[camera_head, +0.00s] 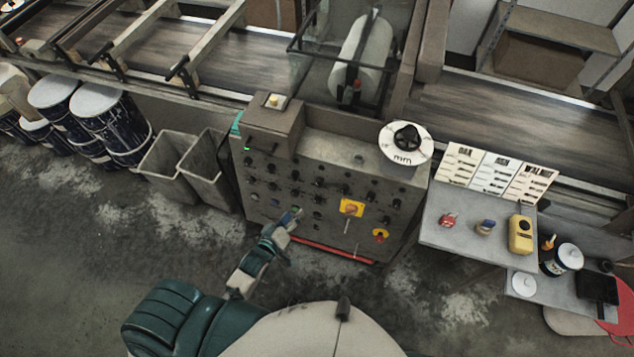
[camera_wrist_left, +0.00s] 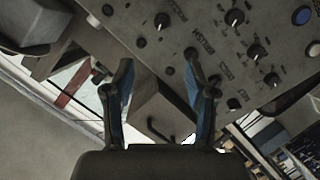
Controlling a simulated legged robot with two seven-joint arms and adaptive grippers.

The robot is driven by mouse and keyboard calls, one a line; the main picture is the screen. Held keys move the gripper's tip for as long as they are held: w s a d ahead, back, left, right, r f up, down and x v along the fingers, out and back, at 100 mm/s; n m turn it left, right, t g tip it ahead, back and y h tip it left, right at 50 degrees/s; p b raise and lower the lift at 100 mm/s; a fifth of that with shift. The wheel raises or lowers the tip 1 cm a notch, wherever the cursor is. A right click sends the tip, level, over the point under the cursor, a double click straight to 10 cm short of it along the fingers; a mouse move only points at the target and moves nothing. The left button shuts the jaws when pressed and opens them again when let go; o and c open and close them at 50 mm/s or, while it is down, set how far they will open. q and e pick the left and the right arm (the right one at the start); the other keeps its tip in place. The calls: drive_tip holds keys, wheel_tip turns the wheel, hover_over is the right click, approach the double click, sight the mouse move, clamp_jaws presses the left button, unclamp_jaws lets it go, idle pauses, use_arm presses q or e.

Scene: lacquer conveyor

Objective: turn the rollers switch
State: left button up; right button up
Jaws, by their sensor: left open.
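The grey control panel (camera_head: 335,185) carries rows of small black knobs and a yellow plate with a round knob (camera_head: 351,208). The knob labels are too small or tilted to read surely, so I cannot tell which is the rollers switch. My left gripper (camera_head: 292,214) is at the lower left part of the panel front. In the left wrist view my left gripper (camera_wrist_left: 160,78) has its two blue-padded fingers apart, with nothing between them. Black knobs (camera_wrist_left: 235,17) on the panel (camera_wrist_left: 200,50) lie beyond and to the right of the fingertips. My right gripper is not in view.
A round dial with a black handwheel (camera_head: 406,142) sits at the panel's upper right. A grey side table (camera_head: 460,235) holds small items and a yellow box (camera_head: 520,234). Grey bins (camera_head: 205,170) and drums (camera_head: 110,125) stand left. The conveyor (camera_head: 500,125) runs behind.

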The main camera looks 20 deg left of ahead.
sight(319, 183)
use_arm(q)
drive_tip(key=b+x, duration=0.1)
drive_tip(key=x, duration=1.6)
drive_tip(key=shift+a+f, duration=0.15)
drive_tip(key=shift+f, duration=0.05)
clamp_jaws()
